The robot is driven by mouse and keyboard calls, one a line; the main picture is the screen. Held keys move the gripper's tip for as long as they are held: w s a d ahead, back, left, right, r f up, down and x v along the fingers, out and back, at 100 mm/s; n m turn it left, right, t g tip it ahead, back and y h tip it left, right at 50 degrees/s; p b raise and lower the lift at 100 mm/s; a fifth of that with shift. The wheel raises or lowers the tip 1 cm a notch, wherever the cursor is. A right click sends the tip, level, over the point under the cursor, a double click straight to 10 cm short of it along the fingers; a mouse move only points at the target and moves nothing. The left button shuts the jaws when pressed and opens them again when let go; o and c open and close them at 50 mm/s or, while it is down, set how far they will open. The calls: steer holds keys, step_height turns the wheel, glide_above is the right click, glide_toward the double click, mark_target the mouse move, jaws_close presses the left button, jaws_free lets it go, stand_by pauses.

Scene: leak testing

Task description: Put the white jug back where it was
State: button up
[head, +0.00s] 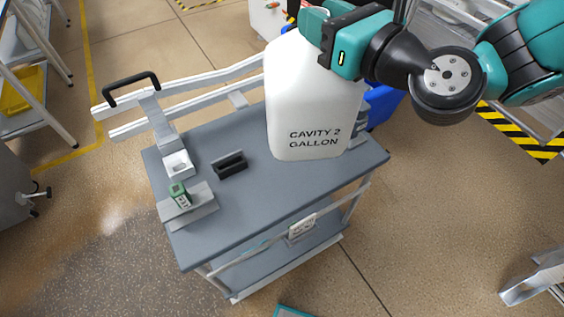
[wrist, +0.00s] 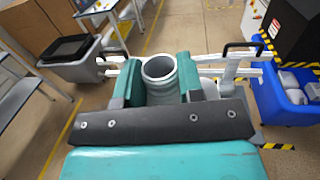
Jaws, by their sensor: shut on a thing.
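The white jug (head: 312,105) is large and upright, with "CAVITY 2 GALLON" printed on its front. It is at the right part of the grey cart top (head: 255,205). I cannot tell whether its base touches the cart or is slightly above it. My gripper (head: 322,28) is shut on the jug at its neck, at the top. In the wrist view, the round open mouth of the jug (wrist: 159,69) shows between the two teal fingers of my gripper (wrist: 160,82).
On the cart's left are a green-and-white device (head: 180,195) on a grey plate, a black slotted block (head: 230,165) and a white fixture (head: 178,164). A blue bin (wrist: 288,100) with white items stands beyond the cart. The cart's front middle is clear.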

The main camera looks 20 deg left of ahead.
mark_target(284, 47)
steer(key=shift+n, duration=0.3)
steer(key=a, duration=0.1)
steer(key=s+a+r, duration=0.1)
steer(key=a, duration=0.3)
steer(key=shift+s+r, duration=0.3)
steer(key=shift+r, duration=0.1)
step_height(284, 47, down, 14)
steer(key=b, duration=0.8)
steer(key=shift+f, duration=0.25)
steer(key=shift+f+b, duration=1.55)
steer(key=shift+f, duration=0.75)
steer(key=shift+f, duration=0.25)
steer(key=o, duration=0.9)
steer(key=shift+r, duration=0.1)
steer(key=shift+c, duration=0.2)
steer(key=shift+r, duration=0.1)
